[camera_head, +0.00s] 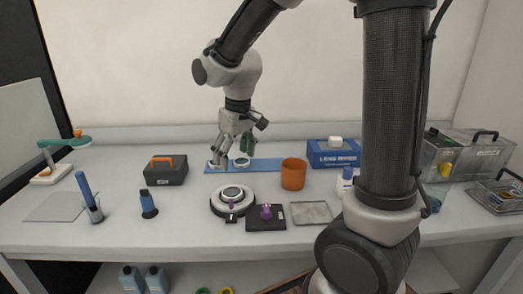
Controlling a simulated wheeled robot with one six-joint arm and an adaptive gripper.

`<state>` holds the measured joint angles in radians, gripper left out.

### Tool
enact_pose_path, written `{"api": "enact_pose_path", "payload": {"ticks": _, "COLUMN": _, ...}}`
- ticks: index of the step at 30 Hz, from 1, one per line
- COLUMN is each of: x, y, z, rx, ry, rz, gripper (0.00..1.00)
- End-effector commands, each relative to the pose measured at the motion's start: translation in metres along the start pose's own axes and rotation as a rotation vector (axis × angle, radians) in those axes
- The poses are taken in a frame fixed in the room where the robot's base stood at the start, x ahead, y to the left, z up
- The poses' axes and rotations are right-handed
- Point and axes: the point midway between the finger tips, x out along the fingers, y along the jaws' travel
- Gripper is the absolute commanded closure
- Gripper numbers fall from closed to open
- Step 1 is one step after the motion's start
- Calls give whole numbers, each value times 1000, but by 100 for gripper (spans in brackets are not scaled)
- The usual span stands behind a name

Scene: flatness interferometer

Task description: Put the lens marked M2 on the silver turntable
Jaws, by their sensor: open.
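My gripper (234,154) hangs fingers down over the blue mat (270,165) at the back of the bench, open and empty. Small round pale lenses lie on the mat; one (241,163) is below the fingers, and another (215,165) is at the left end, partly hidden by the left finger. Their marks are too small to read, so I cannot tell which is M2. Whether a finger touches a lens is unclear. The silver turntable (233,193), on a dark round base, stands nearer the front; a dark disc shows at its centre.
An orange cup (293,174) stands right of the mat and a dark toolbox (166,170) left of it. A black block with a purple knob (266,214) sits beside the turntable. A clear tray (311,213) and a blue box (333,153) are farther right.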

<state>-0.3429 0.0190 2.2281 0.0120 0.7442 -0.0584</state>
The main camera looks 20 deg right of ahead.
Motion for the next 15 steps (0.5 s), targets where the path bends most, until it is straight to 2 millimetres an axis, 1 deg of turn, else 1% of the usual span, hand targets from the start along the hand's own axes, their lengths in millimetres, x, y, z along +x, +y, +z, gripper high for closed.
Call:
{"api": "enact_pose_path", "payload": {"ticks": 2, "x": -3, "y": 2, "z": 2, "rx": 5, "ry": 4, "rz": 1, "gripper": 23}}
{"api": "enact_pose_path", "payload": {"ticks": 4, "x": -11, "y": 6, "z": 9, "rx": 19, "ry": 13, "rz": 4, "gripper": 23}}
{"api": "enact_pose_path", "payload": {"ticks": 5, "x": -17, "y": 9, "z": 14, "rx": 29, "ry": 19, "rz": 5, "gripper": 23}}
{"api": "enact_pose_path", "payload": {"ticks": 7, "x": -34, "y": 19, "z": 30, "rx": 61, "ry": 41, "rz": 12, "gripper": 23}}
{"api": "enact_pose_path", "payload": {"ticks": 8, "x": -43, "y": 24, "z": 40, "rx": 79, "ry": 52, "rz": 16, "gripper": 23}}
{"api": "enact_pose_path", "payload": {"ticks": 9, "x": -54, "y": 30, "z": 54, "rx": 104, "ry": 67, "rz": 22, "gripper": 23}}
{"api": "enact_pose_path", "payload": {"ticks": 11, "x": -72, "y": 38, "z": 78, "rx": 146, "ry": 92, "rz": 32, "gripper": 23}}
{"api": "enact_pose_path", "payload": {"ticks": 12, "x": -82, "y": 43, "z": 95, "rx": 175, "ry": 109, "rz": 39, "gripper": 23}}
{"api": "enact_pose_path", "payload": {"ticks": 14, "x": -94, "y": 49, "z": 120, "rx": 216, "ry": 131, "rz": 50, "gripper": 23}}
{"api": "enact_pose_path", "payload": {"ticks": 15, "x": -101, "y": 51, "z": 136, "rx": 243, "ry": 146, "rz": 57, "gripper": 23}}
